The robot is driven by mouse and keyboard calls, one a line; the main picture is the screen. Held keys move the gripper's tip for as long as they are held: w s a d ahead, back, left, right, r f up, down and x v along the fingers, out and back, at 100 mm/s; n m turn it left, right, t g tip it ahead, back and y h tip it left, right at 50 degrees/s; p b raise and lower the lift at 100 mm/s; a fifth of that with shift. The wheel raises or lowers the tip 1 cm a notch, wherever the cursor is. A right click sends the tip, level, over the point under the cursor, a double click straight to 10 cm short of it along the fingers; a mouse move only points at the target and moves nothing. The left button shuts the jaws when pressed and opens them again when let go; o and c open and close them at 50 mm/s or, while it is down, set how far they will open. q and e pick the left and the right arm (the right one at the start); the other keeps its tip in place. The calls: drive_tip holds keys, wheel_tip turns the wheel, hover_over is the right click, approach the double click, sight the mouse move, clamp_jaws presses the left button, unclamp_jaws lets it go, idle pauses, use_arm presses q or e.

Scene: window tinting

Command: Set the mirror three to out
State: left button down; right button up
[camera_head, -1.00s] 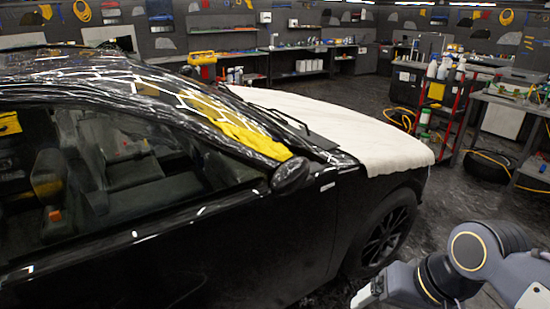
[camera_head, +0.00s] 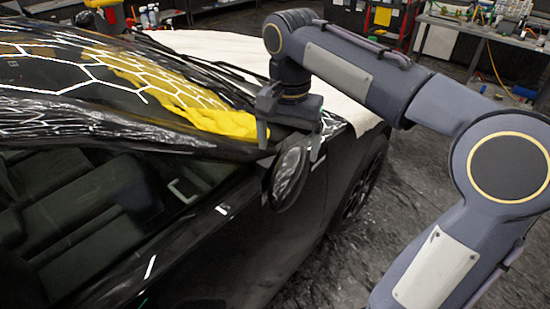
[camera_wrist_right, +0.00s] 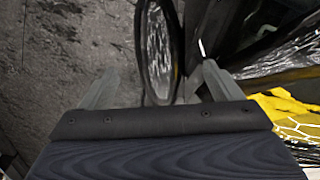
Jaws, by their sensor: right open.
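The car's black side mirror (camera_head: 289,175) sits at the front corner of the door window. Its oval reflective face shows in the head view, standing beside the dark door. My right gripper (camera_head: 290,143) is over the mirror from above, fingers pointing down, one on each side of its upper part. It is open. My left gripper is out of view.
The black car door (camera_head: 240,240) fills the lower left. Yellow cloth (camera_head: 180,105) lies on the windscreen and a white cover (camera_head: 215,47) on the bonnet. A workbench (camera_head: 490,35) stands at the back right. Dark floor (camera_head: 420,170) is open right of the car.

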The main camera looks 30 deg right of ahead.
sight(303, 163)
wheel_tip(303, 163, down, 7)
drive_tip(key=shift+s+f, duration=0.1)
drive_tip(key=shift+s, duration=0.05)
drive_tip(key=shift+c, duration=0.3)
drive_tip(key=c, duration=1.3)
drive_tip(key=shift+s+d+n, duration=0.45)
drive_tip(key=shift+d+n, duration=0.15)
drive_tip(key=shift+n, duration=0.1)
drive_tip(key=shift+s+d+n, duration=0.45)
drive_tip(key=shift+d+n, duration=0.15)
drive_tip(key=shift+n, duration=0.1)
drive_tip(key=d+n+p, duration=0.3)
drive_tip(key=d+n, duration=0.8)
drive_tip(key=shift+s+p, duration=0.15)
drive_tip(key=shift+p, duration=0.25)
drive_tip(key=shift+n, duration=0.3)
